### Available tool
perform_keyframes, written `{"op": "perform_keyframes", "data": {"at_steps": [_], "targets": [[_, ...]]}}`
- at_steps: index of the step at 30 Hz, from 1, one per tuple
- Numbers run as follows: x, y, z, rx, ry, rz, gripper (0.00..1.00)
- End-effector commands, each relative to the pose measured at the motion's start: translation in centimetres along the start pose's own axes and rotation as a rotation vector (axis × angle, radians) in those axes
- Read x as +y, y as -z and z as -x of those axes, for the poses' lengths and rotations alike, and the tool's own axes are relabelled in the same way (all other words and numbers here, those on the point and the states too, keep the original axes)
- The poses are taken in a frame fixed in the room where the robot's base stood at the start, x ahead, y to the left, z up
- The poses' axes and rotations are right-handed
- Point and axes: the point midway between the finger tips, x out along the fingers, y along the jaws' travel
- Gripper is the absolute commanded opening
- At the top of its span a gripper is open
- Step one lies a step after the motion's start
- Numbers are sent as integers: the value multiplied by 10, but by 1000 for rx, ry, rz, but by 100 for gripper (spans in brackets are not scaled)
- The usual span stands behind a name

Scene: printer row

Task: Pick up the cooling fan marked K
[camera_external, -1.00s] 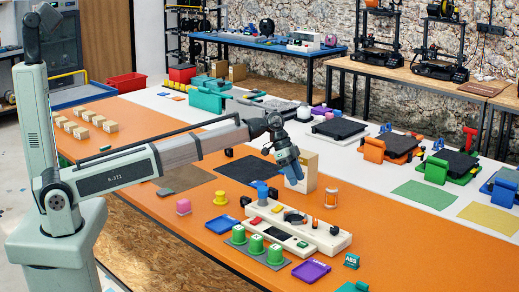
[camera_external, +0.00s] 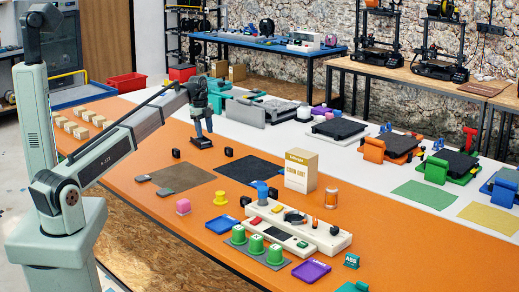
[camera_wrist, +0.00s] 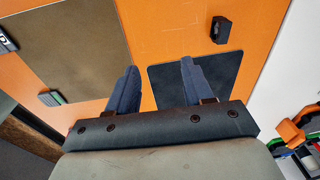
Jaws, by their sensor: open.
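No letter K is readable in either view, so I cannot tell which thing is the marked fan. Small black blocks that may be fans stand on the orange bench: one (camera_external: 175,153) behind the brown mat and one (camera_external: 229,151) behind the black mat. A black block (camera_wrist: 220,28) also shows in the wrist view, just above the dark mat, apart from my fingers. My gripper (camera_external: 203,130) points down over the bench's far side, open and empty between its blue fingers (camera_wrist: 155,88). A dark shape (camera_external: 202,142) shows under the fingertips in the external view; I cannot tell what it is.
A brown mat (camera_external: 183,178) and a black mat (camera_external: 262,170) lie on the bench. Grey pieces (camera_external: 165,192) lie near the brown mat. A beige box (camera_external: 301,172) stands right of the black mat, with a long cream tray (camera_external: 330,243) in front. Printers line the white strip.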

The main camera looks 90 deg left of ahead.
Motion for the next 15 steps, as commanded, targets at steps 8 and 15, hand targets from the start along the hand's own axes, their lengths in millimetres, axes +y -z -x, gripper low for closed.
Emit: {"op": "perform_keyframes", "data": {"at_steps": [8, 15], "targets": [[37, -113, 22, -63, -56, -47, 51], [51, -143, 23, -78, -76, -65, 51]]}}
